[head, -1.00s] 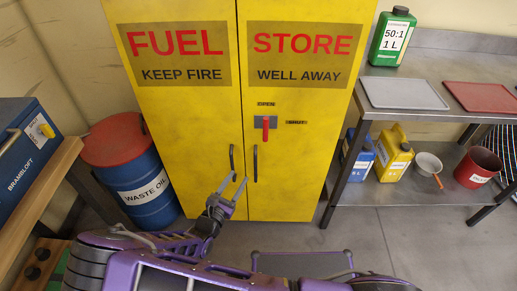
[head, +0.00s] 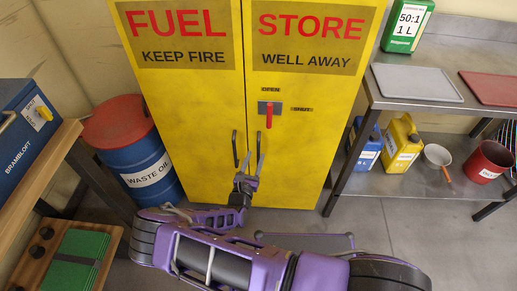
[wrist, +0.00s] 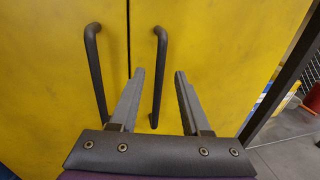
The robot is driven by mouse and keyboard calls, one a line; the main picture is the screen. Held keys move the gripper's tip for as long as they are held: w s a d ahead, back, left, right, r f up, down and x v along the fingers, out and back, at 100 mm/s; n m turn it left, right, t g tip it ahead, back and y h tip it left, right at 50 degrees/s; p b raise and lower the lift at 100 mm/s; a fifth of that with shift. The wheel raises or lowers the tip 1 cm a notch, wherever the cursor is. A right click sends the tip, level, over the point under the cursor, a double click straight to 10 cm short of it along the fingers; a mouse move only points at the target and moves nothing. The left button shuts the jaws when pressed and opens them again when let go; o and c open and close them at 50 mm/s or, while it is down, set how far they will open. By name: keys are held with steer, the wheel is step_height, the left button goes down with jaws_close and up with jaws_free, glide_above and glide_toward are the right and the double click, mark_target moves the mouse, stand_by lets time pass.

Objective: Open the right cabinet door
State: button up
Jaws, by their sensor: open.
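The yellow cabinet's right door (head: 305,140) is shut against the left door (head: 195,120). A red lever (head: 270,116) on the right door points down, below an "OPEN" label and left of a "SHUT" label. The right door's dark bar handle (wrist: 157,85) stands upright beside the seam; the left door's handle (wrist: 95,75) is across the seam. My gripper (head: 253,163) is open and low in front of the doors. In the wrist view my gripper (wrist: 160,73) has the right handle appearing between its fingers; I cannot tell whether they reach around it.
A blue drum (head: 147,165) with a red lid stands left of the cabinet. A metal bench (head: 440,97) stands close on the right, with a yellow can (head: 401,146) and other containers on its lower shelf. A wooden bench (head: 45,165) is at the left. Some floor is free at the lower right.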

mark_target(258, 149)
steer(key=x, duration=0.5)
steer(key=shift+w, duration=0.15)
jaws_close()
stand_by(1.3)
